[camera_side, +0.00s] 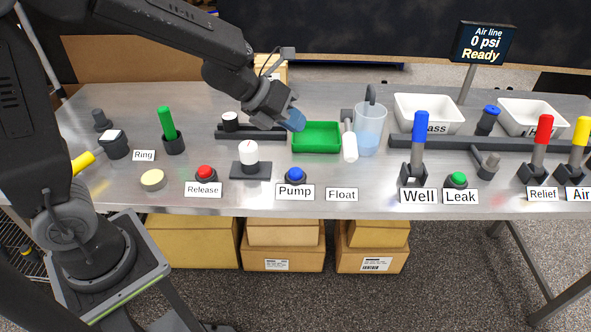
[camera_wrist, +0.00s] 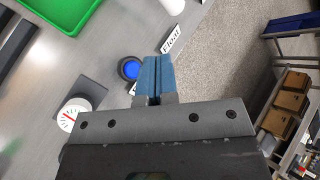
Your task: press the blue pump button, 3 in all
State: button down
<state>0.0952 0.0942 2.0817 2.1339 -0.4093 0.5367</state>
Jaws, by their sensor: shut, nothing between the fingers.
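The blue pump button (camera_side: 296,174) sits in a dark round base near the table's front edge, behind the "Pump" label (camera_side: 295,192). In the wrist view the blue button (camera_wrist: 131,70) shows just left of my fingertips. My gripper (camera_side: 298,119) is in the air above the table, higher than the button and apart from it. Its blue fingers are shut with nothing between them, and they also show in the wrist view (camera_wrist: 158,75). The "Pump" label is mostly hidden behind the fingers in the wrist view. The air line display (camera_side: 483,43) reads 0 psi, Ready.
A white gauge (camera_side: 248,153) and a red Release button (camera_side: 205,173) stand left of the pump button. A green tray (camera_side: 316,138), white-handled lever (camera_side: 349,142) and clear jug (camera_side: 370,130) are behind it. The blue Well lever (camera_side: 418,140) stands right.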

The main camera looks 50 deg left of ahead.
aim_at(294, 169)
jog(key=shift+f, duration=0.1)
jog(key=shift+f, duration=4.35)
jog(key=shift+f, duration=0.15)
jog(key=shift+f, duration=0.3)
jog(key=shift+f, duration=0.5)
jog(key=shift+r, duration=0.95)
